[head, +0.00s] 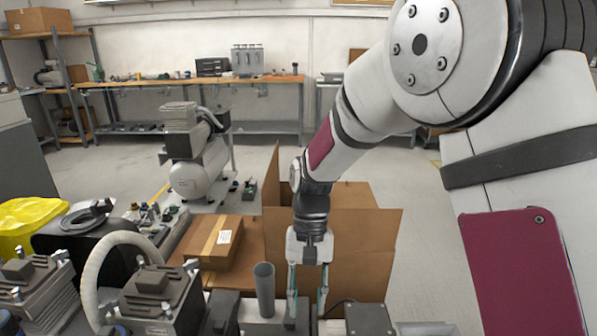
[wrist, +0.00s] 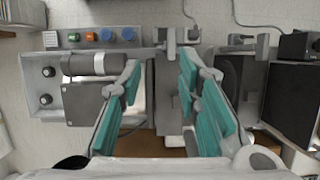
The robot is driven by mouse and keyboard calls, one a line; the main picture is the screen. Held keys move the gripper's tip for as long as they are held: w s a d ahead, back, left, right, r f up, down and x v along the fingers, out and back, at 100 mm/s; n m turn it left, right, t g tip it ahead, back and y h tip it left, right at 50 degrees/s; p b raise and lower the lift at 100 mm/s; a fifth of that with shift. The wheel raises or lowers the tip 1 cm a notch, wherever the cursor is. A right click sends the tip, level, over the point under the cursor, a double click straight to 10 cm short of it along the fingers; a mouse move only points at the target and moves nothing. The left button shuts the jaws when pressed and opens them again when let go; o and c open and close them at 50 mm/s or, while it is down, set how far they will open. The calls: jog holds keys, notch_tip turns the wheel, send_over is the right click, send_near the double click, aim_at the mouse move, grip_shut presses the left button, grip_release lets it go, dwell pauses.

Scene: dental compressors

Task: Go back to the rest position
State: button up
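My gripper (head: 307,298) points down in the lower middle of the head view, in front of an open cardboard box and just right of a grey upright tube. In the wrist view my gripper (wrist: 162,68) shows two fingers with teal pads, spread apart with nothing visibly held between them. Below the fingers lies grey equipment, and I cannot tell how close the fingertips are to it.
An open cardboard box (head: 345,250) stands behind my gripper. A grey tube (head: 264,288) rises to its left. A closed carton (head: 220,242) and compressor units (head: 160,300) crowd the left. In the wrist view, colored knobs (wrist: 102,35) line a panel.

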jog(key=s+d+r+t, duration=0.1)
jog(key=s+d+r, duration=0.4)
jog(key=r, duration=0.4)
jog(key=s+d+r+t, duration=0.1)
jog(key=s+d+r, duration=0.1)
jog(key=s+d, duration=0.35)
jog(key=s+d+r+t, duration=0.2)
jog(key=s+d, duration=0.1)
jog(key=s, duration=0.6)
jog(key=s+d+r+t, duration=0.1)
jog(key=s+d+r, duration=0.2)
jog(key=s+d, duration=0.35)
notch_tip(320, 180, up, 21)
jog(key=a+t+p, duration=0.2)
jog(key=t+p, duration=0.1)
jog(key=p, duration=1.7)
jog(key=shift+s+a+f, duration=0.15)
jog(key=shift+s+f, duration=0.05)
jog(key=shift+s, duration=0.25)
